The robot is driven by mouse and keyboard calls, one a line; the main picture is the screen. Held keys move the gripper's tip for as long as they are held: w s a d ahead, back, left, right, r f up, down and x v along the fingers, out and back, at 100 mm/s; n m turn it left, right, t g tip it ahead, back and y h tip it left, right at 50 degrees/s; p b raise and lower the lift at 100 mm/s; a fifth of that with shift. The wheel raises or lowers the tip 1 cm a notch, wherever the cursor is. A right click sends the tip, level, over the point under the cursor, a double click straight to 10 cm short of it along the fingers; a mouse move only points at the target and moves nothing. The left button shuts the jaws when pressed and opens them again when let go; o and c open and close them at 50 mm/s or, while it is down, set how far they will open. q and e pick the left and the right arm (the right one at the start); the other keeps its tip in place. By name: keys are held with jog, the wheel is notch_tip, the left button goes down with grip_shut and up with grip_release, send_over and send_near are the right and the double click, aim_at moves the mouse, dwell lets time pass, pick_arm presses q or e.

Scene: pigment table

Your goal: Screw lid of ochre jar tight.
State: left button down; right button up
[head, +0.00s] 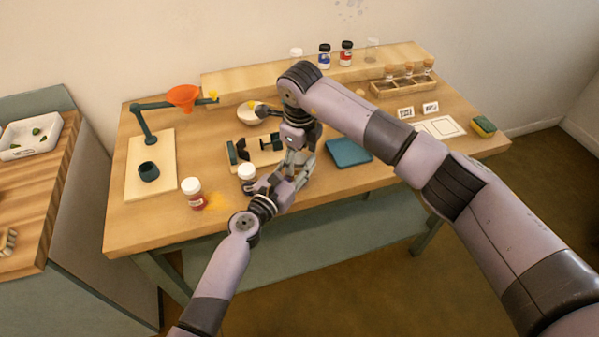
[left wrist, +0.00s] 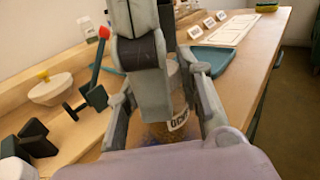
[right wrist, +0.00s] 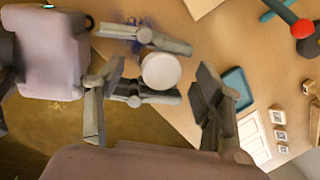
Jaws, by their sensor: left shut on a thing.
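The ochre jar (left wrist: 181,121) stands between the fingers of my left gripper (left wrist: 160,85) in the left wrist view; part of its label shows. My left gripper is shut on it. The jar's round white lid (right wrist: 161,70) shows from above in the right wrist view, between the left gripper's two fingers. It sits on the jar; I cannot tell how tight. My right gripper (right wrist: 160,78) points down over the lid, its fingers spread apart on both sides and not touching it. In the head view, both grippers meet near the table's middle, and my right gripper (head: 297,150) largely hides the jar.
A red jar (head: 192,195) and a dark jar (head: 247,180), both white-lidded, stand near the front edge beside yellow powder (head: 217,202). A dark clamp (head: 242,151) and white bowl (head: 250,116) are close behind. A blue tray (head: 347,153) lies right of the grippers.

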notch_tip(320, 180, up, 12)
jog(key=s, duration=0.2)
dwell(0.4)
jog(key=shift+d+f, duration=0.1)
pick_arm(q)
jog(key=c, duration=1)
grip_release()
jog(key=shift+c, duration=0.2)
jog(key=shift+s, duration=0.1)
jog(key=v, duration=1.2)
